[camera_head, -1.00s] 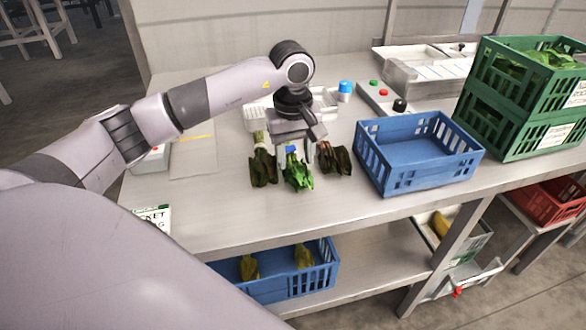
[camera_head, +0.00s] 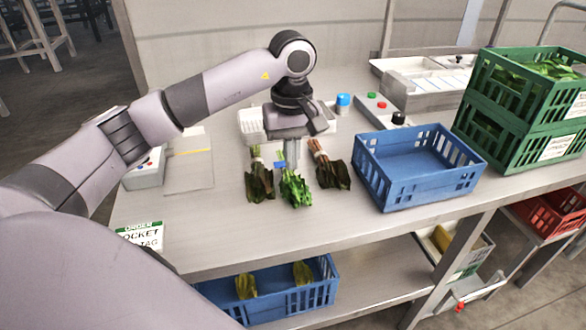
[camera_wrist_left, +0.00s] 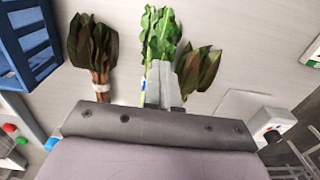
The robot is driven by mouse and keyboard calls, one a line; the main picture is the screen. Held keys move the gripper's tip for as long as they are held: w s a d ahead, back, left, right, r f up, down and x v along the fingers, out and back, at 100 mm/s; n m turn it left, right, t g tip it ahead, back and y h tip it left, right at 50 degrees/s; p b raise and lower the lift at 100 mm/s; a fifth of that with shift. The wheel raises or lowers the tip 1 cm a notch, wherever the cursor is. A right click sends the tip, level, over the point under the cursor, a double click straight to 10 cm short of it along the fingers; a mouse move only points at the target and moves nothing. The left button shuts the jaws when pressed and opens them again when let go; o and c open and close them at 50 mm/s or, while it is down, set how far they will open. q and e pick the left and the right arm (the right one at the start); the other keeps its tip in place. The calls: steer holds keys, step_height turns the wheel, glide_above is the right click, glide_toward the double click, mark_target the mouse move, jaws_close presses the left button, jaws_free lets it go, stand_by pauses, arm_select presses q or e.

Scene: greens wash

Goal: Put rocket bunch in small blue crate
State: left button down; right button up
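Three leafy bunches lie side by side on the metal table. The middle one is bright green with a blue band (camera_head: 296,190) and looks like the rocket bunch; it also shows in the left wrist view (camera_wrist_left: 160,32). My left gripper (camera_head: 291,164) points down at its stem end, its fingers close together and partly covering the stems. In the left wrist view the fingers (camera_wrist_left: 167,88) overlap the stems beside the blue band; whether they grip is unclear. An empty blue crate (camera_head: 374,180) stands on the table to the right. My right gripper is not in view.
A dark bunch (camera_head: 260,184) lies left of the green one, and a red-stemmed bunch (camera_head: 333,173) lies right. Stacked green crates (camera_head: 500,135) stand at the far right. Another blue crate (camera_head: 325,285) with greens sits below the table. The front tabletop is clear.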

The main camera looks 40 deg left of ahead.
mark_target(291, 178)
arm_select(q)
step_height(291, 178, up, 14)
steer(key=p, duration=0.2)
steer(key=shift+f, duration=0.15)
steer(key=c, duration=1.8)
jaws_free()
steer(key=o, duration=1.4)
